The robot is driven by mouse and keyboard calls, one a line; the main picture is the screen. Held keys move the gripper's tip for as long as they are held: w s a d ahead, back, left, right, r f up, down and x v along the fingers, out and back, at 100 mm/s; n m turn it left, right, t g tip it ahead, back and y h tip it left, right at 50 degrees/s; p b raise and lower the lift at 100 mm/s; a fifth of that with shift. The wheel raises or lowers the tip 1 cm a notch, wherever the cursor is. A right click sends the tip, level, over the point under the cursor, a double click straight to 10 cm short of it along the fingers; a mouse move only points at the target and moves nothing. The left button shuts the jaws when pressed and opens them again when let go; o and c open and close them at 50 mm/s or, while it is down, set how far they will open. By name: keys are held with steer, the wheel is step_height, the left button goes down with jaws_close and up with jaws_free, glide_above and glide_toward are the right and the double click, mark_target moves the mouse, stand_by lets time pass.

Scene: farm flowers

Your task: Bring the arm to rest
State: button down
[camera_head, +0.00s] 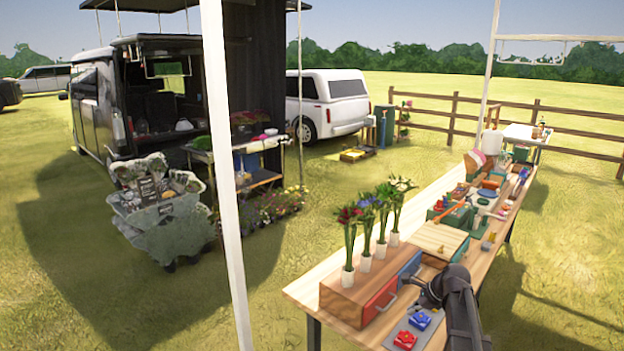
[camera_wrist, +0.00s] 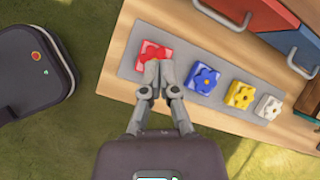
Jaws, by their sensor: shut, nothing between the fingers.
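My gripper (camera_wrist: 162,82) is shut and empty in the wrist view. Its fingertips overlap the lower edge of a red flower-shaped block (camera_wrist: 153,52) in the picture; I cannot tell whether they touch it. In the head view my arm reaches in at the lower right, and my gripper (camera_head: 428,296) shows dark above the table (camera_head: 318,275), close to the drawer box. The red block also shows in the head view (camera_head: 405,340), with a blue block (camera_head: 420,320) behind it.
A grey mat (camera_wrist: 131,62) also bears blue (camera_wrist: 204,79), yellow (camera_wrist: 240,94) and white (camera_wrist: 268,107) blocks. A wooden box (camera_head: 340,300) with red and blue drawers holds several flower stems. A white pole (camera_head: 224,170) stands left of the table. Open grass lies left.

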steer(key=s+a+f+n+g+h, duration=0.1)
steer(key=s+a+n+h, duration=0.1)
steer(key=s+a+n, duration=0.4)
steer(key=s+a+f+n+g+h, duration=0.1)
steer(key=s+a+n+g+h, duration=0.1)
steer(key=s+a+n, duration=0.5)
steer(key=shift+s+a+f+n+g+h, duration=0.2)
steer(key=shift+s+f+n+g+h, duration=0.25)
steer(key=shift+s+n, duration=3.15)
steer(key=shift+w+r+n, duration=0.1)
steer(key=shift+w+n, duration=0.2)
steer(key=shift+s, duration=0.1)
